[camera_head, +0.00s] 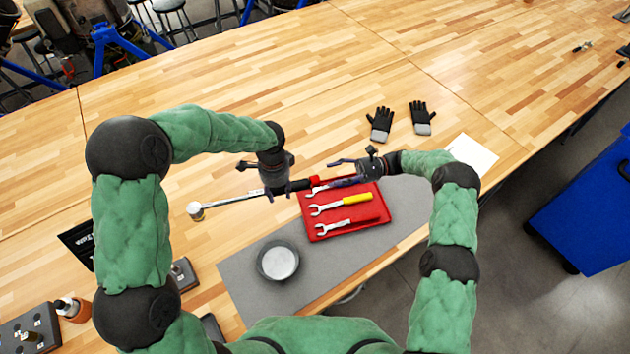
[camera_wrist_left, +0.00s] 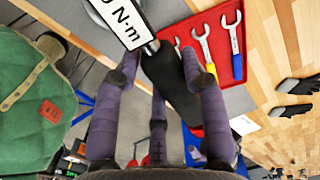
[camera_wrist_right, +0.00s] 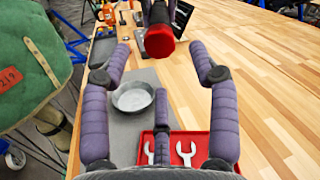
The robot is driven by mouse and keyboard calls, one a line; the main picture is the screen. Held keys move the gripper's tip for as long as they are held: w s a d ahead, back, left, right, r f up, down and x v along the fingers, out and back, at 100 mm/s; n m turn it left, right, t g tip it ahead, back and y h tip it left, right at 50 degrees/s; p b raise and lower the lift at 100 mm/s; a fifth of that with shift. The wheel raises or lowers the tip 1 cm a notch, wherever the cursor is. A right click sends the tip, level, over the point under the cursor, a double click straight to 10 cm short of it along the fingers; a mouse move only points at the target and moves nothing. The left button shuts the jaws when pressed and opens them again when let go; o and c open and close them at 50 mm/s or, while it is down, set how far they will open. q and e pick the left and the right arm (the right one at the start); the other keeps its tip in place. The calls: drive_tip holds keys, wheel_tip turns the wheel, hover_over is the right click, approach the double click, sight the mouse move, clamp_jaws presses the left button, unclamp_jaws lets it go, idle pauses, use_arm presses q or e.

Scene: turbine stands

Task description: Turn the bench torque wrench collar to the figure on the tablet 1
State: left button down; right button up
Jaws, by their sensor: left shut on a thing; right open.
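The torque wrench (camera_head: 235,199) lies across the bench, its round head at the left and its red collar (camera_head: 314,181) at the right end. My left gripper (camera_head: 277,190) is shut on its black handle, which runs between the fingers in the left wrist view (camera_wrist_left: 168,75). A white label (camera_wrist_left: 118,18) there reads "0 N·m", cut off by the frame. My right gripper (camera_head: 340,165) is open beside the collar. In the right wrist view, the red collar (camera_wrist_right: 160,42) stands ahead between its spread fingers, apart from them. A dark panel (camera_head: 77,240), perhaps the tablet, is partly hidden by my left arm; its figure is unreadable.
A red tray (camera_head: 375,218) with several wrenches lies below the grippers on a grey mat (camera_head: 235,282). A round metal dish (camera_head: 278,262) is nearer me. Black gloves (camera_head: 381,122) and a white sheet (camera_head: 472,154) lie to the right.

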sight(315, 182)
drive_tip(key=shift+x, duration=2.2)
clamp_jaws()
drive_tip(key=n, duration=1.6)
drive_tip(key=shift+f+n, duration=0.1)
drive_tip(key=shift+n, duration=0.2)
drive_tip(key=shift+o, duration=1.1)
unclamp_jaws()
drive_tip(key=shift+d, duration=0.1)
